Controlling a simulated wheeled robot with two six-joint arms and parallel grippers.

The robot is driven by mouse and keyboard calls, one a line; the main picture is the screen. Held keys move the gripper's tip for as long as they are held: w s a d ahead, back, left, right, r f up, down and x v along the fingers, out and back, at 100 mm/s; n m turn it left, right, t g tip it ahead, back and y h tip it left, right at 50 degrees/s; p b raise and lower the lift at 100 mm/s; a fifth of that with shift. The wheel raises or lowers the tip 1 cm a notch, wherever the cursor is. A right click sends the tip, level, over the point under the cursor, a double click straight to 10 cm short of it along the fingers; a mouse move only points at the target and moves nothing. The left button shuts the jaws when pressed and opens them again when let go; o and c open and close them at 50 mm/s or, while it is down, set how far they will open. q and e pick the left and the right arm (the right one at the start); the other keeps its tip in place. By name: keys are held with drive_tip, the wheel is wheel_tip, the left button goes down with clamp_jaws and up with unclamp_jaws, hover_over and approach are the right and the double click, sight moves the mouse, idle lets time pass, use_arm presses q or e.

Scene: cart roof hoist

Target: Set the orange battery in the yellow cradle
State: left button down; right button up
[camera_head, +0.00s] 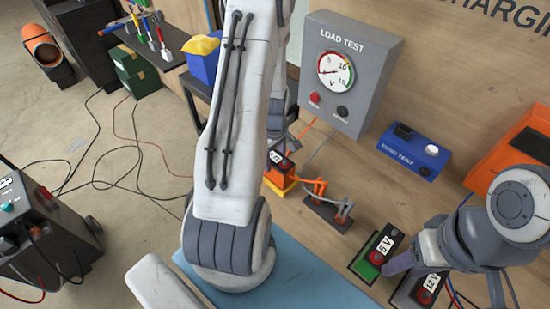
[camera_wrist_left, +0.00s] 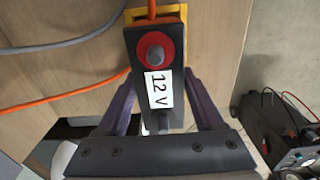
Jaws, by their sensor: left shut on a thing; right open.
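The orange battery (camera_head: 278,172), with a dark top, a red-ringed terminal and a 12 V label, is upright at the yellow cradle (camera_head: 281,189). In the left wrist view the battery (camera_wrist_left: 157,118) lies between the purple fingers of my left gripper (camera_wrist_left: 159,75), which is shut on it. Yellow cradle edges (camera_wrist_left: 181,13) show around its far end. I cannot tell whether the battery is fully down in the cradle. My left arm hides part of the bench. My right gripper (camera_head: 393,264) is open, low on the right beside a green 6 V battery (camera_head: 371,258).
Orange and grey clips stand on a dark block (camera_head: 325,215) just right of the cradle. The grey load test box (camera_head: 350,70) stands behind. A blue tester (camera_head: 414,150) and another 12 V battery (camera_head: 424,287) are to the right. Orange and grey cables run near the cradle.

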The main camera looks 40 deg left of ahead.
sight(275, 157)
use_arm(q)
drive_tip(key=shift+f+b, duration=0.5)
drive_tip(key=shift+f, duration=0.1)
drive_tip(key=shift+c, duration=0.6)
unclamp_jaws()
drive_tip(key=shift+o, duration=0.6)
wheel_tip(275, 157, up, 9)
drive_tip(key=shift+w+r+b, duration=0.1)
drive_tip(key=shift+r+b, duration=0.05)
drive_tip(key=shift+b, duration=0.7)
drive_tip(key=shift+r, duration=0.65)
